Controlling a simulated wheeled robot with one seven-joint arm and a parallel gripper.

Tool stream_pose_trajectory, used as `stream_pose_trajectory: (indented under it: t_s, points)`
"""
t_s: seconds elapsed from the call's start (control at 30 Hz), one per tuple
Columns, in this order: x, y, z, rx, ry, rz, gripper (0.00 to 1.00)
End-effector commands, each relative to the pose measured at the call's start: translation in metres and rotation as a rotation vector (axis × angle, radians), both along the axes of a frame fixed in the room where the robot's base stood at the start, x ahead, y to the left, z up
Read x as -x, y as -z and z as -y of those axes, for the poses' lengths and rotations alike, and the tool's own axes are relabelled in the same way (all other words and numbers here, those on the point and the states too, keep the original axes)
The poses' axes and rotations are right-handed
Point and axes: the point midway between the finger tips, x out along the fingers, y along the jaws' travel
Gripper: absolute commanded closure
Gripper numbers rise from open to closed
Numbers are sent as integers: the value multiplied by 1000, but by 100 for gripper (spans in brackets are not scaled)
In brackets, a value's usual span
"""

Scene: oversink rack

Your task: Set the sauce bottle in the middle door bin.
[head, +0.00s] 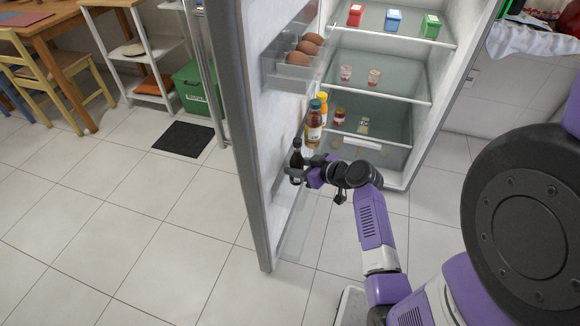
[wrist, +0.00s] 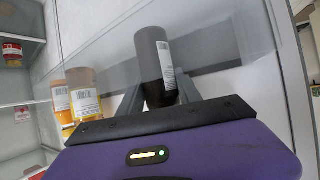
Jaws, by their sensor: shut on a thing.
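The sauce bottle (head: 296,161) is dark with a pale label and stands roughly upright beside the inner face of the open fridge door. My gripper (head: 303,176) is shut on it; in the wrist view the dark bottle (wrist: 153,65) sits between the two fingers. A brown bottle with a teal cap (head: 314,128) and an orange bottle (head: 323,103) stand at the door, just beyond my gripper. The middle door bin's clear wall is hard to make out, and I cannot tell whether the sauce bottle is inside it.
An upper door bin (head: 271,76) holds several eggs. A clear lower panel (head: 296,235) shows near the door's bottom. Fridge shelves (head: 390,85) with small tubs and jars stand to the right. Open tiled floor lies left of the door (head: 243,160).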

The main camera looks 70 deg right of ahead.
Motion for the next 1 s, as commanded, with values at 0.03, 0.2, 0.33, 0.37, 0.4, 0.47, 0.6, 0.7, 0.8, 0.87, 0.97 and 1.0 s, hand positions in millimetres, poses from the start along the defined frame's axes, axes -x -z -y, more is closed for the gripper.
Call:
stream_pose_trajectory:
  t_s: [0.03,0.2,0.33,0.37,0.4,0.47,0.6,0.7,0.8,0.87,0.97,1.0]
  points:
    - [1,-1,1,2,2,2,100]
    - [0,-1,0,2,0,1,100]
    - [0,3,0,0,1,0,57]
    - [0,2,0,0,1,0,51]
    - [0,2,0,0,1,0,50]
    - [0,2,0,0,1,0,50]
    - [0,2,0,0,1,0,50]
    - [0,0,0,0,1,0,50]
    - [3,-3,-1,0,1,0,50]
    - [10,-7,-3,1,3,0,50]
    - [24,-16,-9,1,2,0,50]
    - [31,-20,-11,1,3,0,50]
